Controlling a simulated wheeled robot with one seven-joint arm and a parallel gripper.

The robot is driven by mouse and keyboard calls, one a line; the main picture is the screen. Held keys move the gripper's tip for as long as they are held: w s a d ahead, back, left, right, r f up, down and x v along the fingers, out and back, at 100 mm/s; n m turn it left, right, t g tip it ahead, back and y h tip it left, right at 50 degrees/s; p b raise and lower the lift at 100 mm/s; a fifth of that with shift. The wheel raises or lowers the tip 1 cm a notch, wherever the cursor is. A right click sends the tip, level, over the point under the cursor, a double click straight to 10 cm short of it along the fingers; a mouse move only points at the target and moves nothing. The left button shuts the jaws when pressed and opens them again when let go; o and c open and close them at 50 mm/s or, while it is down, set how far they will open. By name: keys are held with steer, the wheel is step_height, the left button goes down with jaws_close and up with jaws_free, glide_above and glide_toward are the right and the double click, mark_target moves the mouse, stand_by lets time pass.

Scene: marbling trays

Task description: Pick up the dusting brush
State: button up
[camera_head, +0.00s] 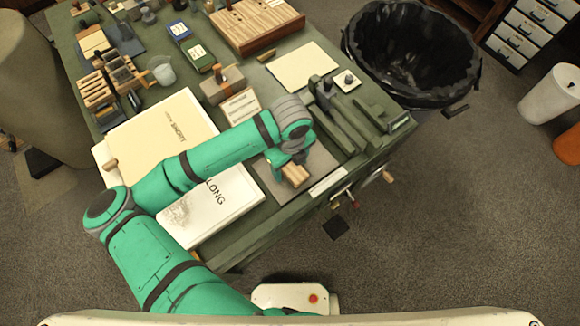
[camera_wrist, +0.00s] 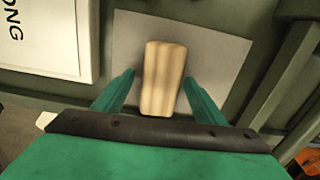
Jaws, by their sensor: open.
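A pale wooden block-like piece, which I take to be the dusting brush (camera_wrist: 163,75), lies on a grey rectangular mat (camera_wrist: 215,50). In the head view the brush (camera_head: 296,175) shows just below the end of my arm, near the table's front edge. My gripper (camera_wrist: 160,95) is open in the wrist view, with one green finger on each side of the brush's near part. I see gaps between the fingers and the wood. No bristles show. In the head view the wrist hides most of the fingers and part of the mat (camera_head: 318,160).
Large sheets with lettering (camera_head: 235,205) lie left of the mat. A dark green rail fixture (camera_head: 345,130) stands close on its right. Several blocks, boxes and a clear cup (camera_head: 163,70) fill the back. A black-lined bin (camera_head: 410,50) stands beyond the table's right edge.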

steer(key=shift+f, duration=0.35)
steer(key=shift+w, duration=0.1)
steer(key=shift+c, duration=0.6)
steer(key=c, duration=1)
steer(key=shift+d, duration=0.1)
